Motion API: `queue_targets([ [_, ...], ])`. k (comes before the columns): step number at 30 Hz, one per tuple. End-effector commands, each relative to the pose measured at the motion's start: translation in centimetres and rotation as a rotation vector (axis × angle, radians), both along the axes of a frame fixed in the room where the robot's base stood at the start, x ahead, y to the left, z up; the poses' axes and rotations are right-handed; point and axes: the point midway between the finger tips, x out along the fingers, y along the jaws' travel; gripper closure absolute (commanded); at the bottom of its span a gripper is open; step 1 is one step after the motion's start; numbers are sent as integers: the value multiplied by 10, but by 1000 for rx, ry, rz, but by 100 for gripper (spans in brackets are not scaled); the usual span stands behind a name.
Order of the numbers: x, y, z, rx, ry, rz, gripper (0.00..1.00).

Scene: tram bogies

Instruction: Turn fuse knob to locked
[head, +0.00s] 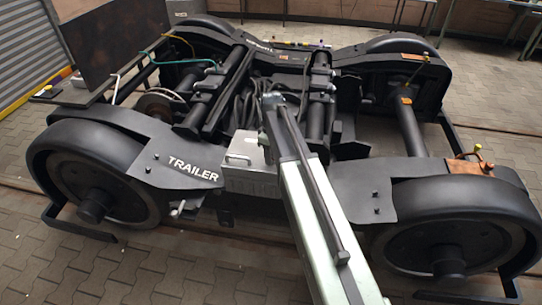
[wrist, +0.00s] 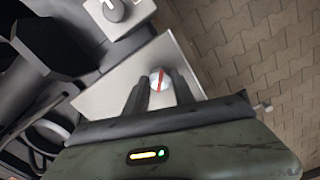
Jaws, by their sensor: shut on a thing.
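In the wrist view, a small round whitish knob with a red stripe (wrist: 157,79), which I take as the fuse knob, sits on a light grey panel (wrist: 98,98). The stripe runs slantwise across its face. The two dark fingers of my gripper (wrist: 159,84) stand on either side of the knob and are shut on it. Any lettering for locked is not readable. In the head view a grey box (head: 250,178) sits on the bogie beside my arm. My gripper and the knob cannot be made out there.
Another dark grey knob with a white mark (wrist: 113,9) is on a light block above in the wrist view. The black bogie frame marked TRAILER (head: 192,170) has large wheels left (head: 95,180) and right (head: 450,230). Paved floor (head: 170,275) lies clear in front.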

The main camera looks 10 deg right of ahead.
Motion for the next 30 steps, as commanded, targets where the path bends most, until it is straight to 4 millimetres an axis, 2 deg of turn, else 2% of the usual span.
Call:
queue_targets([
  [18,0,0,0,-5,3,-565,100],
  [30,0,1,0,-7,4,-790,100],
])
